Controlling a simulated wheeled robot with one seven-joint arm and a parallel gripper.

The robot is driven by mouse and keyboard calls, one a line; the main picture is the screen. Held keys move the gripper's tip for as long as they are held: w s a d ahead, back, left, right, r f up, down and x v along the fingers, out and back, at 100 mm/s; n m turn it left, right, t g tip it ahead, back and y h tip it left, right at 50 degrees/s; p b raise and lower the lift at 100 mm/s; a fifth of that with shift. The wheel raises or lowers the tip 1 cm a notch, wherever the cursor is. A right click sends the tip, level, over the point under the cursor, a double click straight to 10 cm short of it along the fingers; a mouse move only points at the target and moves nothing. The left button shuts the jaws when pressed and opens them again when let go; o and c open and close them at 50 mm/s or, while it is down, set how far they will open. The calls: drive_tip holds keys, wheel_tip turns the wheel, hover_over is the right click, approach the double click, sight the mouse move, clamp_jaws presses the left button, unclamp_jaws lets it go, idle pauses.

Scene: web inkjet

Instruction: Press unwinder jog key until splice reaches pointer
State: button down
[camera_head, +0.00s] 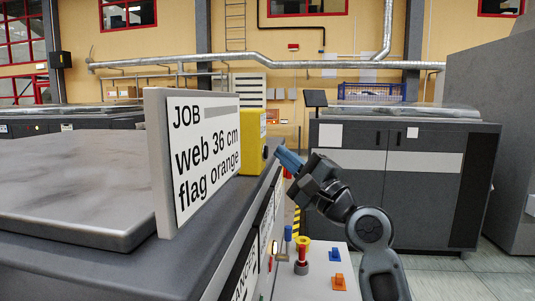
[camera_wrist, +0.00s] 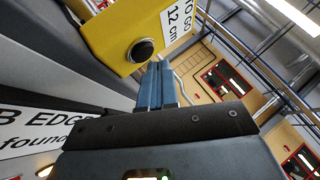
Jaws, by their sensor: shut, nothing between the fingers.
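In the wrist view the yellow box (camera_wrist: 115,28) fills the top, with the black button (camera_wrist: 141,50) facing me and a "TO GO 12 cm" label (camera_wrist: 181,17). My gripper (camera_head: 279,151) has its blue fingers shut and empty, tips close beside the button; I cannot tell whether they touch it. It also shows in the wrist view (camera_wrist: 158,65). I cannot make out a splice or pointer.
A pale control panel (camera_head: 315,285) below my arm carries a red knob with yellow collar (camera_head: 302,254), blue switches (camera_head: 334,255) and an orange switch (camera_head: 338,281). A dark cabinet (camera_head: 400,180) stands beyond. Grey floor (camera_head: 460,280) is clear at right.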

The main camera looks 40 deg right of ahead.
drive_tip(key=shift+s+d, duration=0.2)
drive_tip(key=shift+s+d+b, duration=0.2)
drive_tip(key=shift+s+d, duration=0.55)
drive_tip(key=shift+s, duration=0.2)
drive_tip(key=shift+s+d+b, duration=0.2)
drive_tip(key=shift+s+d, duration=0.5)
drive_tip(key=shift+s, duration=0.25)
idle(1.1)
